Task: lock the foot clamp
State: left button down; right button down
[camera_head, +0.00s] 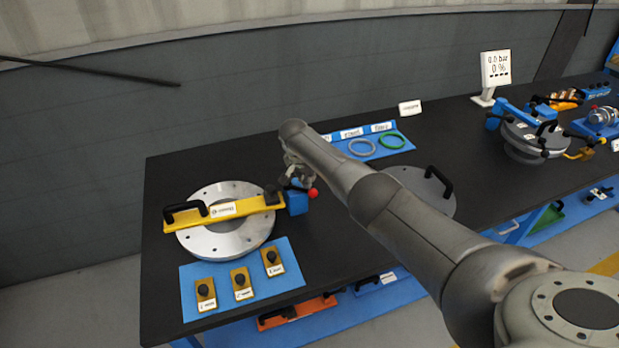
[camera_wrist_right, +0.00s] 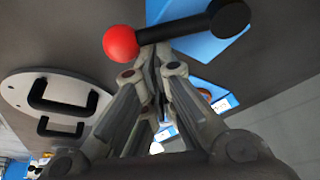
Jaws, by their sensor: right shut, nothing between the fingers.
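The foot clamp is a blue block (camera_head: 297,203) at the right end of the yellow bar. Its lever ends in a red ball (camera_head: 313,193). In the right wrist view the red ball (camera_wrist_right: 120,43) and black lever (camera_wrist_right: 180,30) lie across the top, with blue clamp body (camera_wrist_right: 222,45) behind. My right gripper (camera_head: 298,181) is just above the clamp, partly hidden by my arm. In the right wrist view its fingers (camera_wrist_right: 150,58) are shut and empty, with tips close to the lever beside the ball. I cannot tell whether they touch it. My left gripper is out of view.
The yellow bar (camera_head: 238,207) with black handles lies across a flanged ring (camera_head: 190,238). A blue mat (camera_head: 219,312) in front holds yellow knobbed pieces. A grey lid (camera_head: 440,205) with a handle lies to the right.

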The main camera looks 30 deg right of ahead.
jog(key=m, duration=0.1)
jog(key=s+a+m+g, duration=0.1)
jog(key=m, duration=0.1)
jog(key=shift+s+a, duration=0.1)
jog(key=shift+s, duration=0.15)
jog(key=shift+s+a+m+h, duration=0.2)
jog(key=shift+s+m+h, duration=0.1)
jog(key=shift+m, duration=0.4)
jog(key=shift+a, duration=0.15)
jog(key=shift+s+a+p, duration=0.1)
jog(key=shift+a+p, duration=0.05)
jog(key=shift+p, duration=0.15)
